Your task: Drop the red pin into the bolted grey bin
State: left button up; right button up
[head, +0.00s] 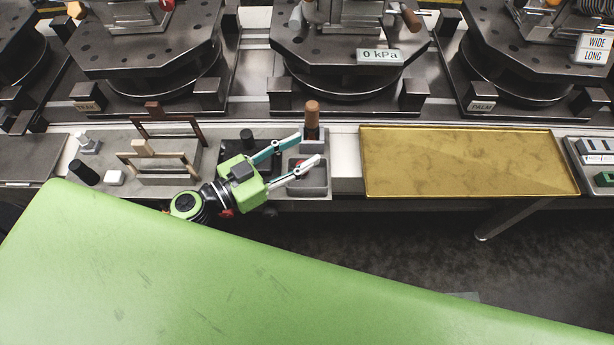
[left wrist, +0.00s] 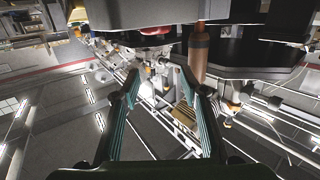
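My left gripper (head: 309,147) is open, with its two teal-and-white fingers spread apart over the small grey bin (head: 319,191). In the left wrist view its fingers (left wrist: 160,76) also stand apart, with nothing between them. A small red piece, possibly the red pin (head: 301,163), shows at the bin, partly hidden by the lower finger; I cannot tell if it lies inside. A red rounded thing (left wrist: 155,30) shows beyond the fingers in the left wrist view, partly covered by a grey edge. The bin's bolts are too small to make out. My right gripper is out of view.
A brown cylinder (head: 312,113) stands upright in a grey block just behind the bin, close to the fingertips. An empty brass tray (head: 470,160) lies to the right. Brown frames (head: 165,160) stand to the left. Heavy dark fixtures (head: 350,45) line the back.

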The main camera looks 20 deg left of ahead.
pick_arm(q)
jog(key=shift+s, duration=0.1)
jog(key=v, duration=1.1)
jog(key=shift+s+a, duration=0.25)
jog(key=shift+a, duration=0.1)
